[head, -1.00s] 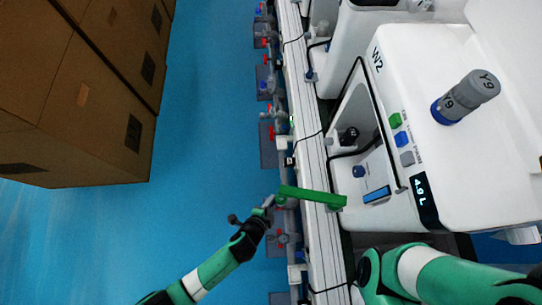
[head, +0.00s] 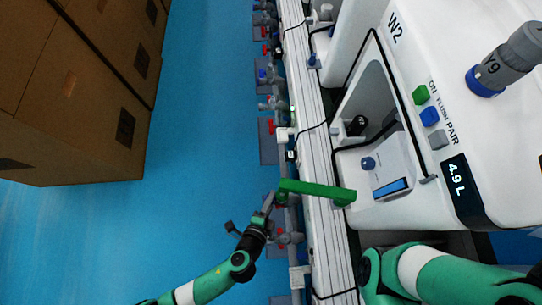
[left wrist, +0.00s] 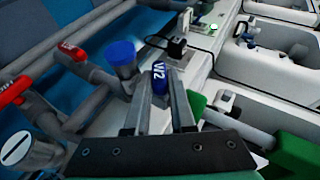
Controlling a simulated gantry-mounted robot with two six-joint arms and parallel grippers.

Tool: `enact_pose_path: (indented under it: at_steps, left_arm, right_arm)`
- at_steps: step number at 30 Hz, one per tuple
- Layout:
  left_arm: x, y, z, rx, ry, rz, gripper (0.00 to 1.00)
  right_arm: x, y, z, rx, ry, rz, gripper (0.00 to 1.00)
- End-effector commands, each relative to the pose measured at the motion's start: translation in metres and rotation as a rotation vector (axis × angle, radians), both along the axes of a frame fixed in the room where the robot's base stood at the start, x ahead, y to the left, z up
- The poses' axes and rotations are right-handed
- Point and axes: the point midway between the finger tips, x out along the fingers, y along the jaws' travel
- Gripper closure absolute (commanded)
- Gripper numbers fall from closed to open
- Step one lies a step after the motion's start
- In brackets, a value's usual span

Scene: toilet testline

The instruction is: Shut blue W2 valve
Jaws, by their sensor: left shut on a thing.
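The blue valve handle marked W2 (left wrist: 160,78) shows in the left wrist view between the two fingers of my left gripper (left wrist: 159,100). The gripper is shut on it. In the head view my left gripper (head: 268,203) is at the pipe line along the left side of the white bench, beside the end of a green bar. The blue handle is hidden there. The white unit marked W2 (head: 450,60) stands to the right. My right arm comes in at the lower right, and its gripper is out of view.
A round blue cap (left wrist: 122,52) stands left of the held handle, with red handles (left wrist: 71,50) on pipes farther left. The green bar (head: 318,190) lies across the white rail (head: 313,160). Brown boxes (head: 80,90) stand left. Blue floor lies between.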

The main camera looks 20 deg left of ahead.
Motion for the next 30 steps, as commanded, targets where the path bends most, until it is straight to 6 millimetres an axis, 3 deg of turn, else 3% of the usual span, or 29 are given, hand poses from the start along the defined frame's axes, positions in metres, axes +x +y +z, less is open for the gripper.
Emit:
enact_pose_path:
  at_steps: [1, 6, 21, 26, 30]
  left_arm:
    - [0.0, 0.001, -0.001, 0.001, 0.002, 0.002, 0.76]
    - [0.0, 0.001, -0.001, 0.001, 0.001, 0.001, 0.47]
    - [-0.004, 0.0, 0.003, 0.001, 0.002, 0.0, 0.47]
    - [-0.026, 0.001, 0.019, 0.002, 0.002, -0.005, 0.47]
    - [-0.059, 0.002, 0.04, 0.004, 0.003, -0.01, 0.47]
  right_arm:
    - [0.0, 0.0, 0.0, 0.0, 0.0, 0.0, 0.5]
    - [0.0, 0.0, 0.0, 0.0, 0.0, 0.0, 0.5]
    - [0.0, 0.0, 0.003, 0.0, 0.0, 0.0, 0.5]
    - [0.0, 0.0, 0.018, 0.0, 0.0, 0.0, 0.5]
    - [0.0, 0.0, 0.036, 0.0, 0.0, 0.0, 0.5]
